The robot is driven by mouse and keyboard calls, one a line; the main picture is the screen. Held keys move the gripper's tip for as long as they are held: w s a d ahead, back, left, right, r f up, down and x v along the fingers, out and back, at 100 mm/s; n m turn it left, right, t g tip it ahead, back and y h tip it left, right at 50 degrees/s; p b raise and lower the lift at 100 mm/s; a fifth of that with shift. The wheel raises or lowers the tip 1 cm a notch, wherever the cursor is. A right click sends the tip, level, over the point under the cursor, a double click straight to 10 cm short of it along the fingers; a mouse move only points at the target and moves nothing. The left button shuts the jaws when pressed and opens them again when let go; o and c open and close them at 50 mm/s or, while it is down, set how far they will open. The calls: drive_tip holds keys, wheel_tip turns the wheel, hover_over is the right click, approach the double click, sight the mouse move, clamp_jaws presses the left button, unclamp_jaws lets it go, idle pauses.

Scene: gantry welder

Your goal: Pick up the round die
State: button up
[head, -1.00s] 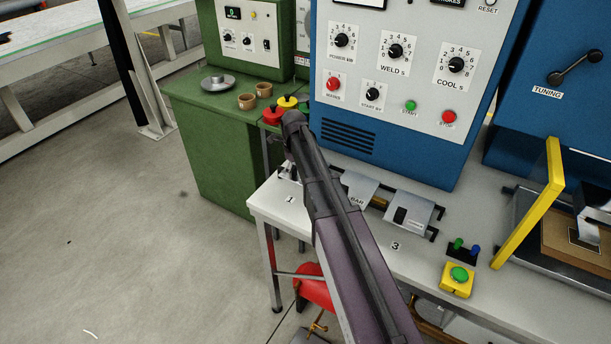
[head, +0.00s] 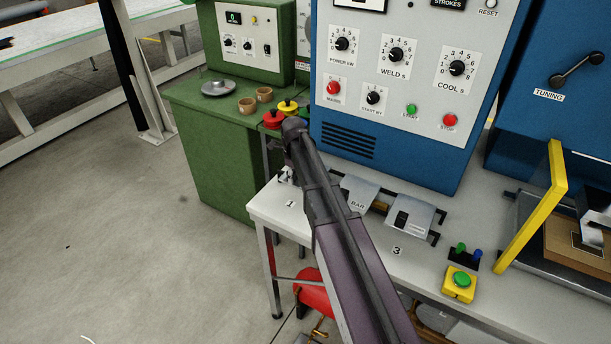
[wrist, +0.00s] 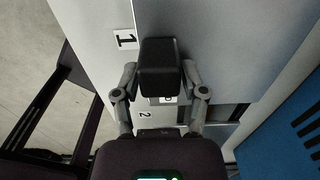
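My gripper (wrist: 159,72) points down over the left end of the white table. Its two fingers stand apart, one on each side of a dark block (wrist: 160,68) with rounded edges, with little or no gap showing. I cannot tell whether the fingers touch it, or whether this block is the round die; its lower part is hidden. In the head view my arm hides most of the spot, and only a bit of the gripper (head: 285,176) shows behind label 1.
The white table (head: 268,209) carries label 1, label 3 (head: 397,251) and grey plates (head: 408,214). The blue welder cabinet (head: 395,120) stands close behind. On the green bench are a silver disc (head: 218,88), two brown cups, and red (head: 272,121) and yellow knobs. A yellow guard (head: 530,220) stands right.

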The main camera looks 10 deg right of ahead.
clamp_jaws()
drive_tip(key=shift+r, duration=0.25)
wheel_tip(320, 180, up, 10)
drive_tip(key=p, duration=1)
drive_tip(key=shift+f, duration=0.25)
idle(0.3)
drive_tip(key=shift+f+b, duration=0.4)
drive_tip(key=shift+f, duration=0.05)
